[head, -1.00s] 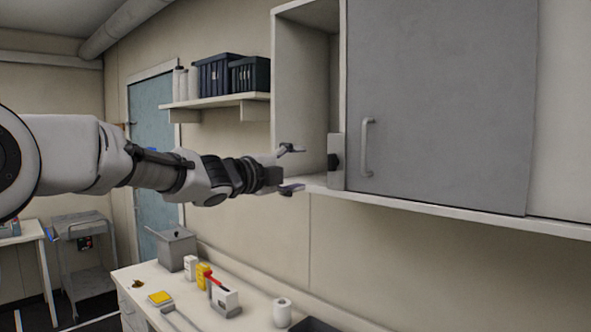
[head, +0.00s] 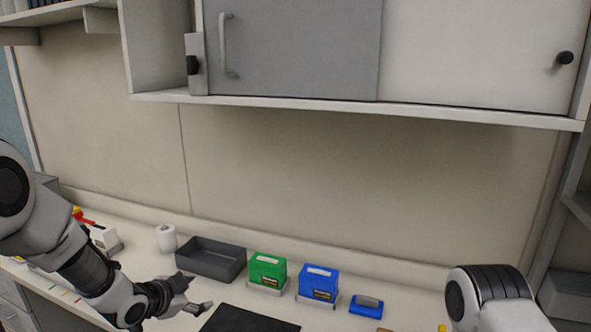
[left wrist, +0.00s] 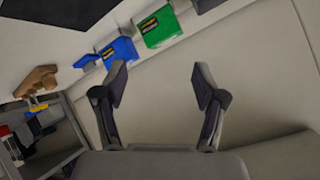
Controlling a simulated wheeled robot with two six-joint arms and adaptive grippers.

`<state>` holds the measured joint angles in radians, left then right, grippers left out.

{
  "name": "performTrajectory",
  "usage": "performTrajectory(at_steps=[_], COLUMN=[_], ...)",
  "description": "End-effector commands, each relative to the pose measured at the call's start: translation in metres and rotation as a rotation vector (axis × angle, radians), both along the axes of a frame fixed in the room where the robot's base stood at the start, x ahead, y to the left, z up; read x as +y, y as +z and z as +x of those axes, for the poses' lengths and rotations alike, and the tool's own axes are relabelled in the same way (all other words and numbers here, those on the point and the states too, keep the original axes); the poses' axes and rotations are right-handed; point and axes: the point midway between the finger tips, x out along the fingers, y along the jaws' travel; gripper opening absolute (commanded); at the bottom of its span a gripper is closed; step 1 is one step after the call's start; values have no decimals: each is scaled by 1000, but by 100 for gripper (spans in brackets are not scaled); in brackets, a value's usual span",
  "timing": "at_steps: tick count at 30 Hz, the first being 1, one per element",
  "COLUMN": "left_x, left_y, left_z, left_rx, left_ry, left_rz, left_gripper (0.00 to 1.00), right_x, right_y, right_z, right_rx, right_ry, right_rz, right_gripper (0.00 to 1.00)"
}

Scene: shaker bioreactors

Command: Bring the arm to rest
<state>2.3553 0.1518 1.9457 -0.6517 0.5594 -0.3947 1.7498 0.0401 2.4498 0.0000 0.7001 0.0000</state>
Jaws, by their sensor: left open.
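My left arm (head: 85,270) comes in from the left in the head view and reaches down toward the bench. My left gripper (head: 192,295) is open and empty, in front of the grey tray (head: 212,259) and left of the black mat (head: 248,321). Its two spread fingers also show in the left wrist view (left wrist: 160,92), with nothing between them. Part of my right arm (head: 487,296) shows at the lower right of the head view. The right gripper is out of view.
A green box (head: 267,270), a blue box (head: 318,283) and a small blue item (head: 366,305) stand on the bench. A white roll (head: 166,238) stands left of the tray. A wall cabinet with a grey sliding door (head: 300,50) hangs above. The wall between is clear.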

Motion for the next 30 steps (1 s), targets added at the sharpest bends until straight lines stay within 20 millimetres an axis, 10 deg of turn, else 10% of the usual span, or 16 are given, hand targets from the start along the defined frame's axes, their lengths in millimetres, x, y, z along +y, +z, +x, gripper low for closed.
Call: performTrajectory(at_steps=[6,13,19,30], left_x=[-3,8,21,24], left_y=[-176,-302,-336,-336], left_z=[-113,-278,-384,-398], left_rx=[396,784,973,993], left_ry=[264,638,885,923], left_rz=[-151,-186,-133,-122], left_gripper=[71,71,71,71], right_x=[0,0,0,0], right_y=[-27,-50,-60,-60], right_z=[0,0,0,0], right_rx=[0,0,0,0], right_ry=[0,0,0,0], right_rz=[0,0,0,0], right_gripper=[40,40,40,40])
